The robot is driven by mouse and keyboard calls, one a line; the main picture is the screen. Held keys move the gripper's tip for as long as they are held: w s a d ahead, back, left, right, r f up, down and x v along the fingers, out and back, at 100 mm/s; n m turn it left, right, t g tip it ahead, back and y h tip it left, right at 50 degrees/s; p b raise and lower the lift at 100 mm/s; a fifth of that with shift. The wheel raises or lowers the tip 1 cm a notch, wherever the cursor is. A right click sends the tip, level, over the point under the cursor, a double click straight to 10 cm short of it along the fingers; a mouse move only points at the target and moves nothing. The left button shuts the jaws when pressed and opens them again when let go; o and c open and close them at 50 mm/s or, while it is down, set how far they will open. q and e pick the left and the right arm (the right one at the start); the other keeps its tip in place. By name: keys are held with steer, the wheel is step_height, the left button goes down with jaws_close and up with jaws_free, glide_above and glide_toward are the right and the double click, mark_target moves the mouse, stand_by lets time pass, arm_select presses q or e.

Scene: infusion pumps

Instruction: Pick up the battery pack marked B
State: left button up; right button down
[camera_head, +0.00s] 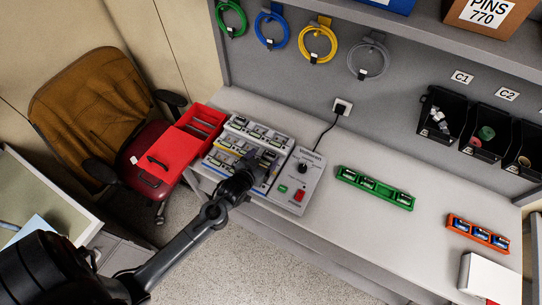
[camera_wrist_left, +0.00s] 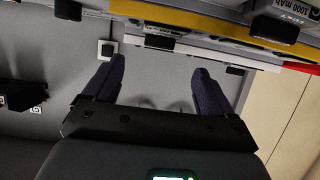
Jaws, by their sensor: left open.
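I cannot make out a letter B on any pack. Several small packs sit in the grey rack (camera_head: 237,129) left of the grey control box (camera_head: 306,172). A pack printed 1000 mAh (camera_wrist_left: 283,25) shows at the top right in the left wrist view. Its other markings are not readable. My left gripper (camera_head: 256,163) is over the right front of the rack and hides part of it. In the left wrist view the two dark fingers (camera_wrist_left: 155,78) are spread apart with nothing between them. My right gripper is not seen.
A green tray (camera_head: 375,189) and an orange tray (camera_head: 478,234) hold small packs farther right on the bench. An open red case (camera_head: 177,148) lies left of the rack. A black cable runs from the control box to a wall socket (camera_head: 342,107). The bench between the trays is clear.

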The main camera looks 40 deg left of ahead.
mark_target(271, 152)
arm_select(q)
steer(key=shift+d+f+x, duration=0.1)
steer(key=shift+f+x, duration=0.05)
steer(key=shift+x, duration=0.75)
steer(key=shift+d+f+x, duration=0.1)
steer(key=shift+f+x, duration=0.05)
steer(key=shift+x, duration=0.8)
steer(key=shift+d+f+x, duration=0.1)
steer(key=shift+f+x, duration=0.1)
steer(key=shift+x, duration=0.7)
steer(key=shift+s, duration=0.2)
steer(key=shift+c, duration=0.4)
steer(key=c, duration=1.1)
steer(key=shift+r, duration=0.1)
